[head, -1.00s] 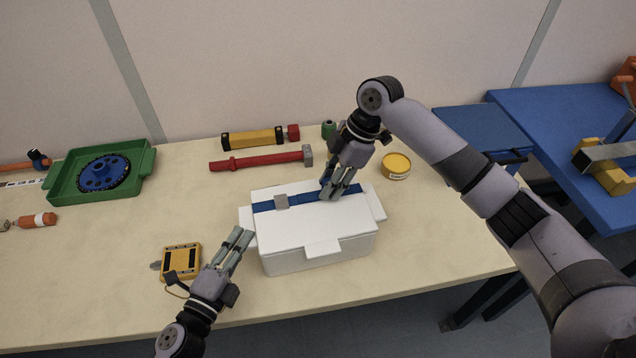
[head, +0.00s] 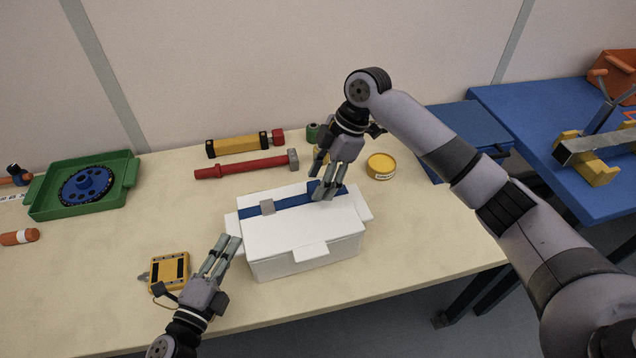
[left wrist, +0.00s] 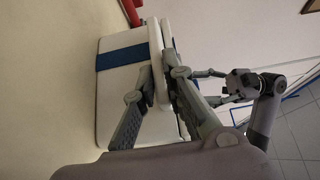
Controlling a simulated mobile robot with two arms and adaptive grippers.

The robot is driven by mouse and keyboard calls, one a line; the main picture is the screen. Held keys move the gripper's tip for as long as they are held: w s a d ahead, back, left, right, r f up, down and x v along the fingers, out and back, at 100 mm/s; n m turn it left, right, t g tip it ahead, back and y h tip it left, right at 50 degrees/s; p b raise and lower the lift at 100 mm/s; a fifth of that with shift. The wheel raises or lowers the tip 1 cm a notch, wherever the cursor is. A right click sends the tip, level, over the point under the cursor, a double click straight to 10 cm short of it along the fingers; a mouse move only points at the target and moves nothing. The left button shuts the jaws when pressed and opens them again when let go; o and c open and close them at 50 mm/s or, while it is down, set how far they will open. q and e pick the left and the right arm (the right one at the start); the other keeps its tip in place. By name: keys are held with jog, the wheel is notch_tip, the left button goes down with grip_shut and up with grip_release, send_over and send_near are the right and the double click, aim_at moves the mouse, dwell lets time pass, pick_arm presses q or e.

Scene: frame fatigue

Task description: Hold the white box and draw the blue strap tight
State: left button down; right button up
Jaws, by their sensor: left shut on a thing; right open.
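The white box (head: 300,241) stands upright on the table, with a lid and ledges on its sides. My left gripper (head: 229,241) is shut on the box's left ledge; the left wrist view shows its fingers (left wrist: 157,78) on either side of the white rim. The blue strap (head: 290,202) runs across the lid through a grey buckle (head: 267,207). A blue piece stands up from the lid beside my right gripper (head: 328,196). The right gripper is open, pointing down at the strap's right part and hiding some of it. I cannot tell whether it touches the strap.
Behind the box lie a red-handled hammer (head: 243,167) and a yellow level-like tool (head: 238,146). A yellow tin (head: 381,166) stands to the right. A yellow device (head: 169,271) lies near my left gripper. A green tray (head: 124,187) is at left. The table's right front is clear.

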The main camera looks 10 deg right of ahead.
pick_arm(q)
jog(key=shift+s+f, duration=0.1)
jog(key=shift+f, duration=0.25)
pick_arm(e)
jog(key=v, duration=1)
pick_arm(q)
jog(key=c, duration=1.7)
grip_release()
jog(key=shift+o, duration=0.6)
jog(key=shift+r, duration=0.2)
jog(key=v, duration=1.2)
